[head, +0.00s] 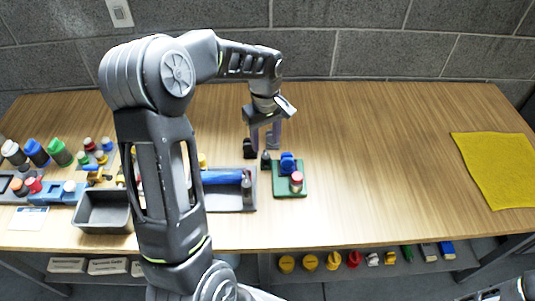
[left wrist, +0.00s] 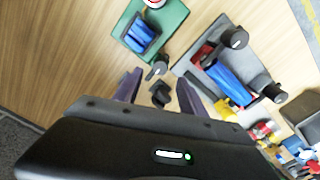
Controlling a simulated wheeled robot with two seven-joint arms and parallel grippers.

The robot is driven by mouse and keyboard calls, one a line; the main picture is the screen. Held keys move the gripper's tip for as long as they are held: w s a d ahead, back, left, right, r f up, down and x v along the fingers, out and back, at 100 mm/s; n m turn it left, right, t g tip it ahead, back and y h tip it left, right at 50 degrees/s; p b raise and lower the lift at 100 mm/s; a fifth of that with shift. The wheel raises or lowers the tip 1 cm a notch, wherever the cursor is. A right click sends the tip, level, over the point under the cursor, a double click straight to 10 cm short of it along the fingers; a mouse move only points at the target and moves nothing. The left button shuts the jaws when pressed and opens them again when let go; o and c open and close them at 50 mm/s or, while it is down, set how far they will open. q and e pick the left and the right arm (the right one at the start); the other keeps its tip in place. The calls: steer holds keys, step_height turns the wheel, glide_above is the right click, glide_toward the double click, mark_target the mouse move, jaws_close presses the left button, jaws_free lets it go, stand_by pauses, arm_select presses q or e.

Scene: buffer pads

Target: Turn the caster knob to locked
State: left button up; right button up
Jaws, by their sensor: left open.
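My left gripper (head: 262,146) points down near the middle of the table, open, just behind a green plate (head: 304,190). The plate carries a blue part (head: 288,164) and a red-topped white cylinder (head: 296,182). A small dark knob-like part (head: 266,160) stands at the plate's far left corner; it also shows in the left wrist view (left wrist: 158,66). Another small black piece (left wrist: 160,94) lies between my open fingers in the left wrist view. I cannot tell for sure which of these is the caster knob. Its locked mark is not readable. My right gripper is out of view.
A grey tray (head: 228,208) with a blue cylinder (head: 222,177) and dark knobs sits left of the green plate. A grey bin (head: 103,222) and several coloured bottles stand farther left. A yellow cloth (head: 495,170) lies at the right. The table between is clear.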

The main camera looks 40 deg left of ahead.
mark_target(266, 156)
arm_select(q)
steer(key=shift+f+p, duration=0.6)
steer(key=shift+f, duration=3.25)
steer(key=shift+c, duration=0.6)
jaws_close()
